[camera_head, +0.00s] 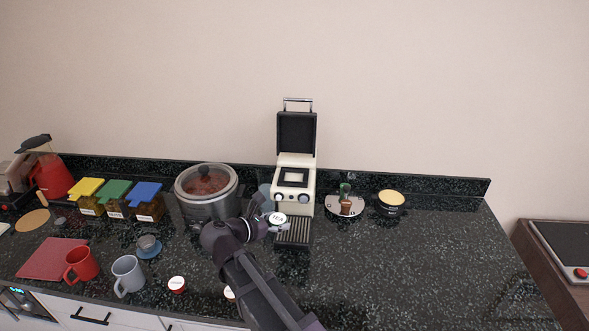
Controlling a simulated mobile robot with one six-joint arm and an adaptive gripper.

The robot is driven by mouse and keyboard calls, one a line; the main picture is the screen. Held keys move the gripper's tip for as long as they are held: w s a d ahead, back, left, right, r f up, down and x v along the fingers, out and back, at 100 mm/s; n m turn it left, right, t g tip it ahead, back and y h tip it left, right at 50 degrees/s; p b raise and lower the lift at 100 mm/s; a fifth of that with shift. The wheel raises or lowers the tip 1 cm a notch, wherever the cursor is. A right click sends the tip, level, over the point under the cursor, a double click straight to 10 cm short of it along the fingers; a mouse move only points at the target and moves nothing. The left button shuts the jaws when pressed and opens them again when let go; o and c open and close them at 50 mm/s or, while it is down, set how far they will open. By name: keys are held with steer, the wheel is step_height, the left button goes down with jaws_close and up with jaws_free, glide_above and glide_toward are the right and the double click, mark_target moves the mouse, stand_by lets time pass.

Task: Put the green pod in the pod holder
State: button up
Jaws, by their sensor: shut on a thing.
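My gripper (265,214) is shut on a pod (277,218) with a round white lid and dark lettering, which looks like "TEA". I take it as the green pod, though the colour of its side hardly shows. My gripper holds it in front of the cream pod machine (305,203), over the back of the machine's ribbed drip tray (293,237). The machine's black lid (296,135) stands open and upright. The pod holder (293,178) shows as a square opening in the machine's top, behind and above the pod. My arm hides part of the counter.
A glass-lidded pot (208,205) stands close left of the machine. A pale plate with a small green-and-brown item (345,205) and a black bowl (391,202) stand right. The right counter is clear.

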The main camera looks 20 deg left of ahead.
steer(key=w+d+r+p, duration=0.1)
steer(key=d+r+p, duration=0.6)
steer(key=r+p, duration=0.4)
steer(key=shift+r+m+h, duration=0.3)
steer(key=shift+r, duration=0.6)
steer(key=shift+w, duration=0.2)
steer(key=w+a, duration=0.2)
steer(key=w, duration=0.2)
steer(key=w+a+f, duration=0.1)
steer(key=w+a, duration=0.1)
steer(key=w, duration=0.2)
steer(key=w+a+b, duration=0.1)
steer(key=w+a, duration=0.2)
steer(key=w, duration=0.1)
steer(key=shift+w+f, duration=0.2)
steer(key=shift+w, duration=0.1)
steer(key=shift+a, duration=0.1)
steer(key=shift+w+a, duration=0.1)
steer(key=shift+w, duration=0.15)
steer(key=shift+w+a+f+b, duration=0.2)
steer(key=shift+w+f+b, duration=0.15)
steer(key=shift+f+b, duration=1.45)
steer(key=shift+f, duration=0.05)
steer(key=shift+f+b, duration=0.55)
steer(key=shift+b, duration=0.05)
